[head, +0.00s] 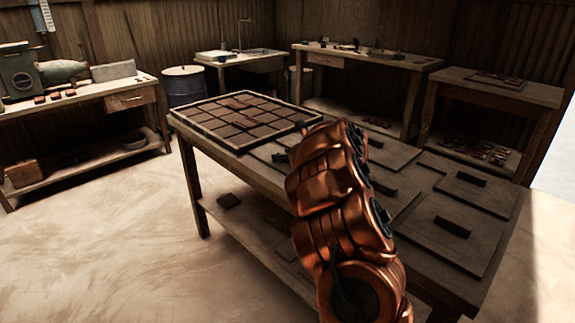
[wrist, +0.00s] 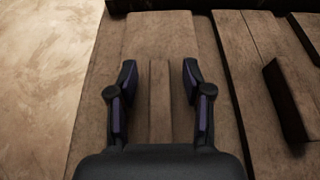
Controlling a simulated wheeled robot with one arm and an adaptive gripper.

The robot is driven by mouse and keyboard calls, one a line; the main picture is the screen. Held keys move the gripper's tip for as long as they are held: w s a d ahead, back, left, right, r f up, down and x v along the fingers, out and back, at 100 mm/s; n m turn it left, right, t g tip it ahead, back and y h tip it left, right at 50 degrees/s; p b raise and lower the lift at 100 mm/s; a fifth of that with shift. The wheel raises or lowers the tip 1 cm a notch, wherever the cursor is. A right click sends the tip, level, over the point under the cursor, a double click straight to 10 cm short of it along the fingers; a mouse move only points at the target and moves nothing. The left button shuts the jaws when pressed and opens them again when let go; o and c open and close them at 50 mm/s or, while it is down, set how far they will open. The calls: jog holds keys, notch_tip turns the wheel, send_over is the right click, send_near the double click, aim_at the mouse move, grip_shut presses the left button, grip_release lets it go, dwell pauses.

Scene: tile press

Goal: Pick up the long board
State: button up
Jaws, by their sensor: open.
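Several flat wooden boards lie on the worktable (head: 190,150). Some, such as the front right board (head: 445,238), carry a dark raised bar (head: 453,227). I cannot tell for sure which one is the long board. In the wrist view my gripper (wrist: 157,80) is open, with nothing held, its fingers pointing along the wood. Between the fingers runs a narrow wooden strip (wrist: 159,100) on a wider wooden surface (wrist: 158,35); the gripper body hides its near end. In the head view my copper arm hides the gripper and part of the boards.
A framed tray of brown tiles (head: 245,117) sits at the table's far left end. In the wrist view a dark bar (wrist: 286,98) stands to the right of the fingers. Bare floor (wrist: 45,75) lies to the left. Other benches (head: 110,98) line the walls.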

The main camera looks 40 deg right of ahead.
jog(key=shift+c, duration=0.2)
grip_shut()
jog(key=shift+r, duration=0.1)
dwell(0.4)
